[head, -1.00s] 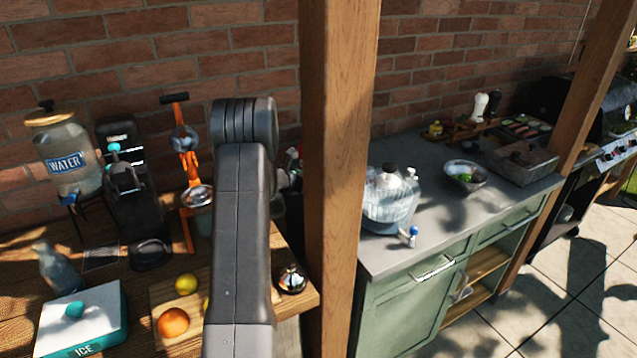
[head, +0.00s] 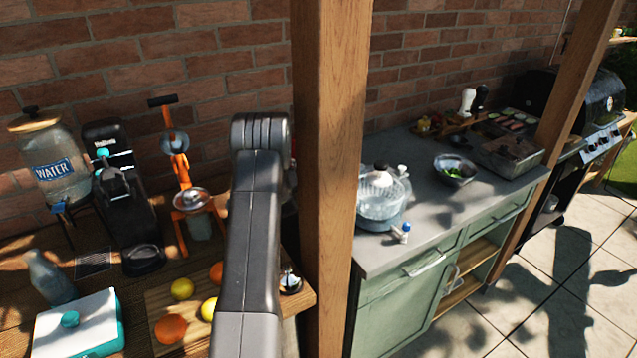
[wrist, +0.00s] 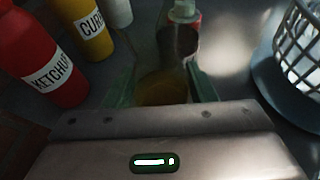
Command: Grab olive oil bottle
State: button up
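My gripper (wrist: 163,80) shows in the wrist view with its two greenish fingers apart. A yellow-brown, see-through shape, likely the olive oil bottle (wrist: 165,88), shows between the fingers; its outline is dim and I cannot tell whether they touch it. A dark brownish cylinder (wrist: 178,42) stands just beyond, and I cannot tell whether it is part of the same bottle. In the head view my own arm and the wooden post hide the gripper and the bottle.
A red ketchup bottle (wrist: 42,62), a yellow curry bottle (wrist: 84,28) and a white bottle (wrist: 118,10) stand left of my gripper. The wooden post (head: 330,180) is beside my arm.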

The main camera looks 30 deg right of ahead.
jog(key=shift+c, duration=1.2)
jog(key=shift+r, duration=0.15)
